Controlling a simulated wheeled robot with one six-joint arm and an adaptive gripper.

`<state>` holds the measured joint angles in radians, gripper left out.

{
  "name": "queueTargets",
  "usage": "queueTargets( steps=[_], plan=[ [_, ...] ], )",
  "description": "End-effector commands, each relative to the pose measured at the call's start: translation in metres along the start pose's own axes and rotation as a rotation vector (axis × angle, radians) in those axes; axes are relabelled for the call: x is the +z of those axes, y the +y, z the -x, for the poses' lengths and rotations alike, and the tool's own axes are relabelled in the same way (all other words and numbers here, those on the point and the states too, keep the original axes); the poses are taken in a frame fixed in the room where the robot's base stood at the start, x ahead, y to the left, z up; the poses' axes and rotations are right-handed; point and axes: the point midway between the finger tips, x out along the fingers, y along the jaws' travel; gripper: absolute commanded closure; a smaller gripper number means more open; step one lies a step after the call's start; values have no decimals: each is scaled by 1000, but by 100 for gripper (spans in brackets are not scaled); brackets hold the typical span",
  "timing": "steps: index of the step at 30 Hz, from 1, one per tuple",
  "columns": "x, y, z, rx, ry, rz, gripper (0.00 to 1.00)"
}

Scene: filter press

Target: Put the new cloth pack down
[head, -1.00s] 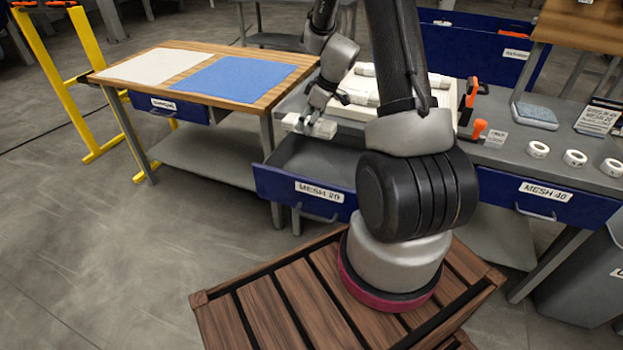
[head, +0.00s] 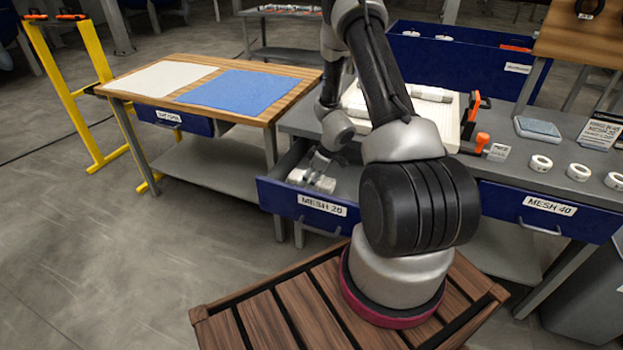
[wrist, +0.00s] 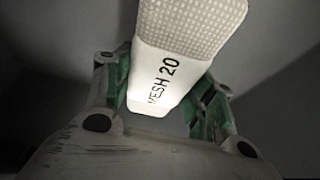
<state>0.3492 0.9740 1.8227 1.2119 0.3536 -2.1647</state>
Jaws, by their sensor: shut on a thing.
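The white cloth pack (wrist: 175,60), with a woven top and a band printed MESH 20, is between the green-padded fingers of my gripper (wrist: 160,100) in the wrist view. In the head view my gripper (head: 318,172) is shut on the pack (head: 300,178) inside the open drawer labelled MESH 20 (head: 321,205), near its front left. The drawer's grey floor lies behind the pack in the wrist view. Whether the pack touches the floor I cannot tell. My arm hides the drawer's right part.
The shut MESH 40 drawer (head: 549,208) is at right. The grey bench top (head: 510,168) above holds several white rolls (head: 578,172), a sponge-like pad (head: 538,129) and an orange-handled clamp (head: 481,141). A wooden table (head: 290,87) with white and blue cloths stands left.

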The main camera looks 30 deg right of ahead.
Motion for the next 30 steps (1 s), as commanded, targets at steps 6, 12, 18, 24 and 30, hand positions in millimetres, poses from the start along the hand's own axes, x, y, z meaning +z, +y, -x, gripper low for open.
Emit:
queueTargets(
  steps=[6,12,18,24,30],
  plan=[
    [0,0,0,1,0,1,71],
    [1,0,-3,0,0,2,36],
    [1,0,-3,0,0,2,24],
    [0,0,-2,0,0,2,24],
    [-1,1,22,2,2,2,24]
  ],
)
